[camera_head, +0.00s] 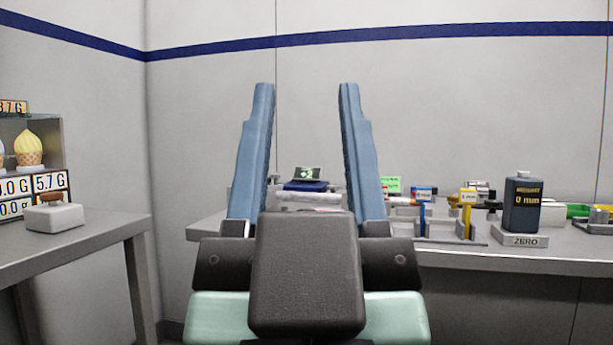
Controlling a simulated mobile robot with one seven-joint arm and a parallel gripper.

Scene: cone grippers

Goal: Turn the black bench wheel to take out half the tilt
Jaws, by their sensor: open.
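My gripper (306,95) fills the middle of the head view, with two blue fingers standing upright and wide apart. Nothing is held between them. No black bench wheel can be made out; my gripper and its dark body hide part of the bench. Between the fingers, farther back on the grey bench (470,258), shows a dark blue device (306,185) with a dark and green screen (307,173). A pale bar-like part (308,197) lies in front of it. I cannot tell any tilt from here.
A left table (100,228) carries a small scale (54,217) and ice-cream cones (29,150).

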